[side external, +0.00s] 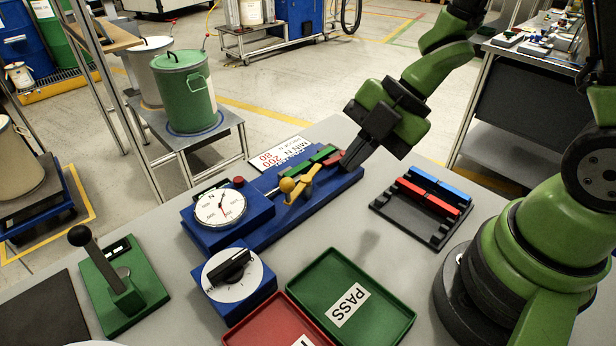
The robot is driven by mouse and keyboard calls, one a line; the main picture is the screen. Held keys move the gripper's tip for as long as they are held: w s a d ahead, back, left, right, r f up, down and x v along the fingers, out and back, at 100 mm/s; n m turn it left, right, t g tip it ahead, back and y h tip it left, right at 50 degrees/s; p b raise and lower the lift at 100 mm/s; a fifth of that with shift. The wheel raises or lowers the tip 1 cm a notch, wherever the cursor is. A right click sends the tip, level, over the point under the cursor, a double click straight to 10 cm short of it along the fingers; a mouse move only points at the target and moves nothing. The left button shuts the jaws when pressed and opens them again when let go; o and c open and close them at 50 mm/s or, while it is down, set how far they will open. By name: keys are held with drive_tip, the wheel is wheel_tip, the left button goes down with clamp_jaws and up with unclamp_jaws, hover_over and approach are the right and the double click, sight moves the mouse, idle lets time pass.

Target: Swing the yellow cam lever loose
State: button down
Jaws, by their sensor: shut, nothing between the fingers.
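The yellow cam lever (300,187) is mounted on the blue fixture (330,193) on the table, with a rounded yellow knob at its left end and its arm slanting up to the right. My gripper (347,168) is shut and empty, pointing down and left at the right end of the fixture, to the right of the lever and apart from it. Its fingertips are close to a red piece (331,158) on the fixture; I cannot tell whether they touch. A green piece (322,153) lies just left of the red one.
A dial gauge (219,207) stands left of the lever, and a rotary knob box (232,275) in front. The green PASS tray (388,313) and a red tray (262,325) lie nearer. A dark rack (414,227) holds red and blue bars at right. A black-handled green device (125,290) stands left.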

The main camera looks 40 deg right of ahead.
drive_tip(key=w+a+f, duration=0.4)
drive_tip(key=w+f, duration=0.1)
drive_tip(key=shift+w+f, duration=0.2)
drive_tip(key=shift+f, duration=0.1)
drive_tip(key=shift+w, duration=0.1)
